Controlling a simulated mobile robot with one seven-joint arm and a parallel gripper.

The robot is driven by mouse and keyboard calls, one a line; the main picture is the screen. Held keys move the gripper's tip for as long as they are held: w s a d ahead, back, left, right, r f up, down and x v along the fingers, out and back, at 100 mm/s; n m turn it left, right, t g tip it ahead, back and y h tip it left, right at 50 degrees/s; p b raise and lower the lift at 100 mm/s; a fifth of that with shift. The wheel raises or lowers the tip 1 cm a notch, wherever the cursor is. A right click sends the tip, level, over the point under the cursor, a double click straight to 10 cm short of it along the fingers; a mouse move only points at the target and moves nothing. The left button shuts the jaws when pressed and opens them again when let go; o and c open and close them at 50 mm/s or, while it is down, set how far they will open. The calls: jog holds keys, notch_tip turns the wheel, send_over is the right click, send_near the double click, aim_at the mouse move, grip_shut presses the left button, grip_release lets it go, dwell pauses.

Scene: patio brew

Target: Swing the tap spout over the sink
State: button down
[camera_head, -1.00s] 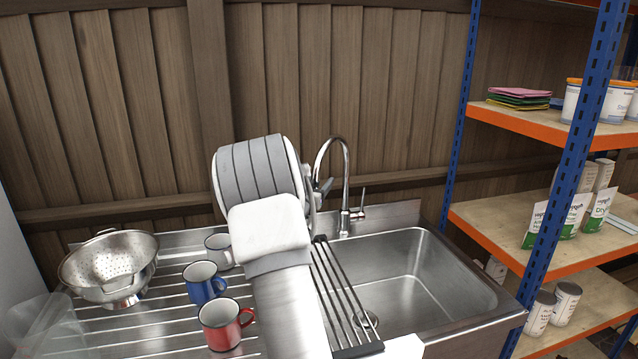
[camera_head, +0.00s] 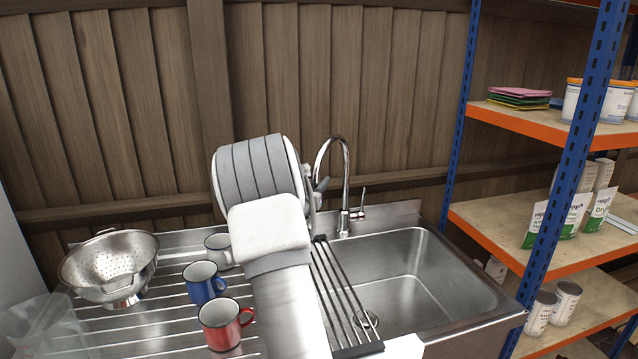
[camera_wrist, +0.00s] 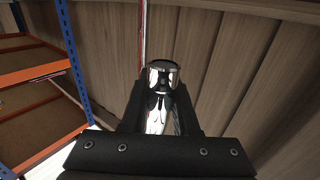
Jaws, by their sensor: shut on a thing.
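The chrome tap (camera_head: 346,180) stands at the back edge of the steel sink (camera_head: 410,265), with a tall arched spout and a small lever on its right. The spout's arch curves to the left, and its downward end is partly hidden behind my arm. My gripper (camera_head: 322,187) is at the spout's left end, mostly hidden by my wrist in the head view. In the wrist view my gripper (camera_wrist: 163,108) has its dark fingers on both sides of the shiny spout end (camera_wrist: 161,76), shut on it.
A black-ended roll-up rack (camera_head: 345,300) lies over the sink's left side. On the drainboard left of my arm are a colander (camera_head: 108,262), a blue mug (camera_head: 203,283), a red mug (camera_head: 222,324) and a grey mug (camera_head: 218,249). A blue-and-orange shelf (camera_head: 560,145) stands at the right.

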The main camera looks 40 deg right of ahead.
jog(key=shift+s, duration=0.1)
dwell(0.8)
jog(key=s+d+b, duration=0.6)
jog(key=s+b, duration=0.3)
jog(key=shift+s+d+b, duration=0.3)
jog(key=shift+d+b, duration=0.05)
jog(key=shift+d, duration=0.05)
jog(key=shift+w+r, duration=0.1)
jog(key=shift+r, duration=0.05)
dwell(1.2)
jog(key=c, duration=0.7)
grip_release()
jog(key=shift+a, duration=0.1)
